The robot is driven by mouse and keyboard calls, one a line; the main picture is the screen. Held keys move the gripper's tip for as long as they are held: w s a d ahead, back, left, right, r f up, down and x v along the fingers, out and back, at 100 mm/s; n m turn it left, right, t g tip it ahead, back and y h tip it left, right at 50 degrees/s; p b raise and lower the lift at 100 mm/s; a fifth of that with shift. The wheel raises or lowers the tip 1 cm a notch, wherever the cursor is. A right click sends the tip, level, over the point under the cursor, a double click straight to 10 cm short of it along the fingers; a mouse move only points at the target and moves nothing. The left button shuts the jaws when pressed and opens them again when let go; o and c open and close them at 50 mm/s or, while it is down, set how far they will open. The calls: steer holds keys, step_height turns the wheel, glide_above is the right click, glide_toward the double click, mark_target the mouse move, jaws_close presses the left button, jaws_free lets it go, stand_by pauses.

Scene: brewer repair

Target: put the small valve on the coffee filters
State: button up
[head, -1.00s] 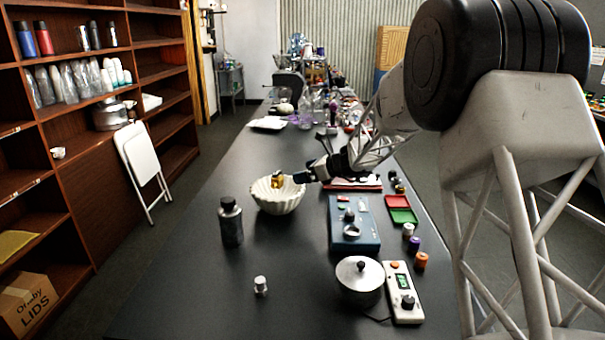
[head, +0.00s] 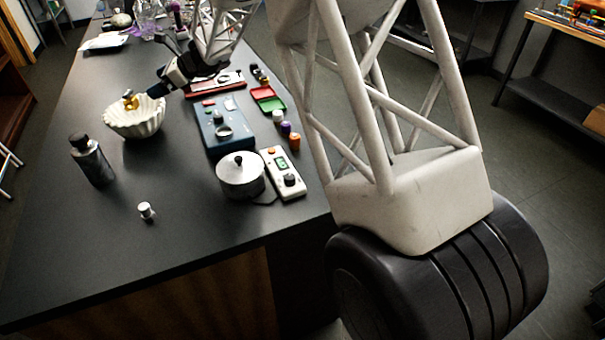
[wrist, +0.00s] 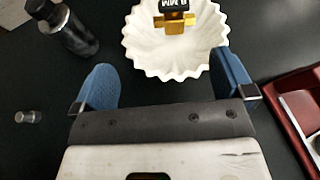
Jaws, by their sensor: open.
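The small valve (wrist: 176,20) is brass with a black marked top. It sits inside the white fluted stack of coffee filters (wrist: 150,45), toward the far part of the bowl in the wrist view. The head view also shows the valve (head: 130,99) in the filters (head: 135,122), on the dark table. My gripper (wrist: 162,64) is open and empty, its two blue fingers spread apart at the near side of the filters. In the head view my gripper (head: 155,91) is just right of the valve, by the filters' rim, and apart from the valve.
A dark bottle (head: 92,160) stands in front of the filters, with a small metal-topped piece (head: 146,211) nearer the table edge. A blue box (head: 215,130), a silver pot (head: 240,176), a white meter (head: 284,173) and a red and green tray (head: 268,99) lie to the right.

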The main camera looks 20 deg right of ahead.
steer(key=s+d+r+n+g+h, duration=0.1)
steer(key=s+d+r+n+h, duration=0.2)
steer(key=s, duration=0.7)
steer(key=s+d+r+n+g, duration=0.1)
steer(key=s+d+r+n, duration=0.2)
steer(key=s, duration=0.6)
steer(key=s+d+r+n+h, duration=0.25)
steer(key=s+n, duration=0.25)
steer(key=s, duration=0.5)
steer(key=s+d+f+n+h, duration=0.1)
steer(key=s+d+n+h, duration=0.1)
steer(key=s, duration=0.7)
steer(key=s+d+f+n+h, duration=0.2)
steer(key=s+d+n, duration=0.2)
steer(key=s, duration=0.6)
steer(key=s+d+f+n+h, duration=0.2)
steer(key=s+d, duration=0.4)
steer(key=s, duration=0.4)
steer(key=shift+n+h, duration=0.45)
steer(key=shift+n, duration=0.65)
